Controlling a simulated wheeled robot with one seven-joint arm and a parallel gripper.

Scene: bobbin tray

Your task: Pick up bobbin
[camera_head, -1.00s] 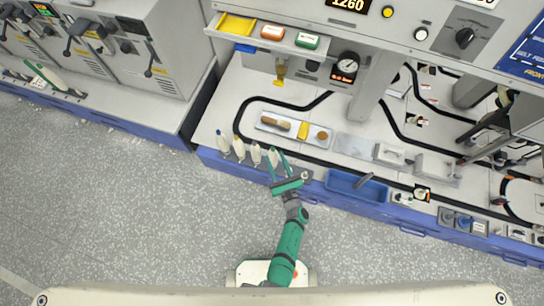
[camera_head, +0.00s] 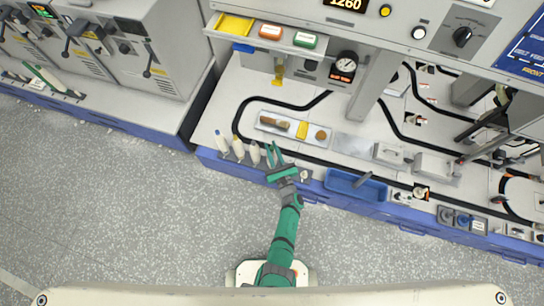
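A row of pale, spindle-shaped bobbins stands along the bench's front edge, left of my gripper. The left one (camera_head: 222,142) has a blue tip, and the middle one (camera_head: 238,149) has a yellowish tip. A third bobbin (camera_head: 255,154) stands just left of my gripper. My green gripper (camera_head: 273,148) is at the right end of the row, with its two fingers pointing toward the bench and a narrow gap between them. A fourth bobbin, seen there earlier, is not clearly visible now. I cannot tell whether the fingers hold it.
A grey tray (camera_head: 262,128) with a brown bobbin-like piece, a yellow block and a round brown piece lies behind. A blue bin (camera_head: 340,186) stands right of my gripper. A shelf with a gauge overhangs the bench. The floor in front is clear.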

